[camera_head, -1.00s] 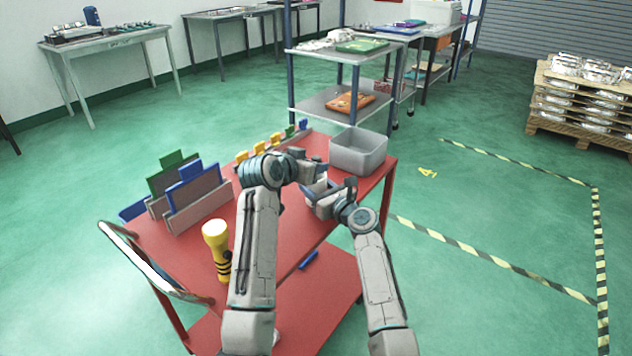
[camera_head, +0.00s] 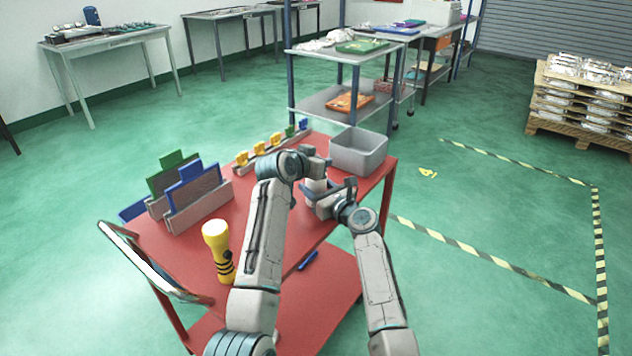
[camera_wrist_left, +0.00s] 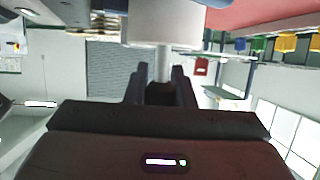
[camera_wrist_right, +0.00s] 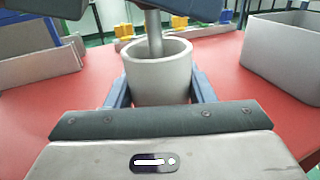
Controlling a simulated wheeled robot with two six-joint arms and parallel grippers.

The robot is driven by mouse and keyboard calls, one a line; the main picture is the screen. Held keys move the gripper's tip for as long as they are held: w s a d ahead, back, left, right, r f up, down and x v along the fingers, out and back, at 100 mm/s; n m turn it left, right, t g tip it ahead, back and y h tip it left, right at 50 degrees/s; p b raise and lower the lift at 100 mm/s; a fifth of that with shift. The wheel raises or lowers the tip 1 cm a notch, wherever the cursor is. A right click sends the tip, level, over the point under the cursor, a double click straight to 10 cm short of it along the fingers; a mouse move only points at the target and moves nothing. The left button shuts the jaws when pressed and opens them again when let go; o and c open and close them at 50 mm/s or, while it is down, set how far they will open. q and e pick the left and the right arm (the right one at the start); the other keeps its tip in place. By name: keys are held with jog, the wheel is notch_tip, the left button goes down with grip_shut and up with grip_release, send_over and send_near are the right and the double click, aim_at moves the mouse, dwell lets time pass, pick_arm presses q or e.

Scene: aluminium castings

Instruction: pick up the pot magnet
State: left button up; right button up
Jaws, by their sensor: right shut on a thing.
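The pot magnet appears as a pale grey cup-shaped body (camera_wrist_right: 160,78) with a grey rod (camera_wrist_right: 154,34) standing up from inside it. I cannot tell how the rod is joined inside. My right gripper (camera_head: 322,200) is shut on the body, one finger on each side. The body also shows between my arms in the head view (camera_head: 316,186) and upside down in the left wrist view (camera_wrist_left: 165,28). My left gripper (camera_wrist_left: 161,84) is open, its fingers on either side of the rod's end with gaps. Whether the body touches the table is hidden.
A grey bin (camera_head: 358,152) stands close behind the grippers on the red cart (camera_head: 300,222). A blue item (camera_head: 308,260) lies on the lower shelf.

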pick_arm(q)
grip_shut()
jog(key=shift+r, duration=0.15)
notch_tip(320, 180, up, 10)
dwell(0.3)
pick_arm(e)
jog(key=o, duration=1.1)
